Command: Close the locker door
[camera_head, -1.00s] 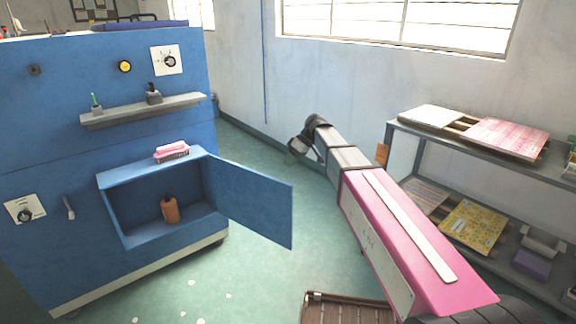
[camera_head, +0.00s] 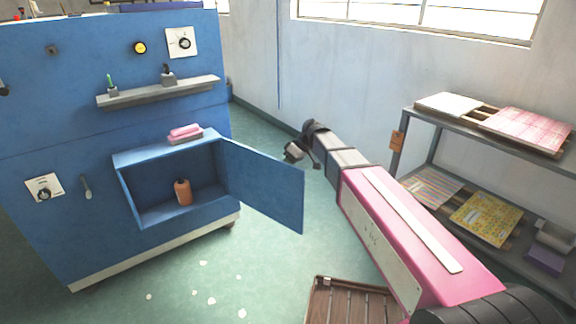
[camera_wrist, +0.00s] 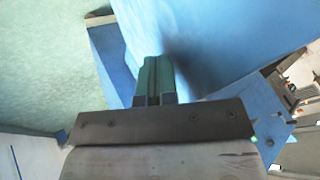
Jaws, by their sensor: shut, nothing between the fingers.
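The blue locker (camera_head: 128,192) is an open box on the front of a blue cabinet, with an orange-brown bottle (camera_head: 183,192) inside. Its blue door (camera_head: 262,185) is hinged on the locker's right side and stands wide open, reaching out to the right. My gripper (camera_head: 291,152) is beyond the door's upper right corner in the head view, with a gap between them in the picture. In the wrist view my gripper (camera_wrist: 154,75) has its fingers together and empty, in front of a large blue surface (camera_wrist: 215,40). Whether the fingertips touch that surface I cannot tell.
A metal rack (camera_head: 485,140) with boards stands at the right. A brown slatted seat (camera_head: 352,303) is low in front. Green floor lies open between them.

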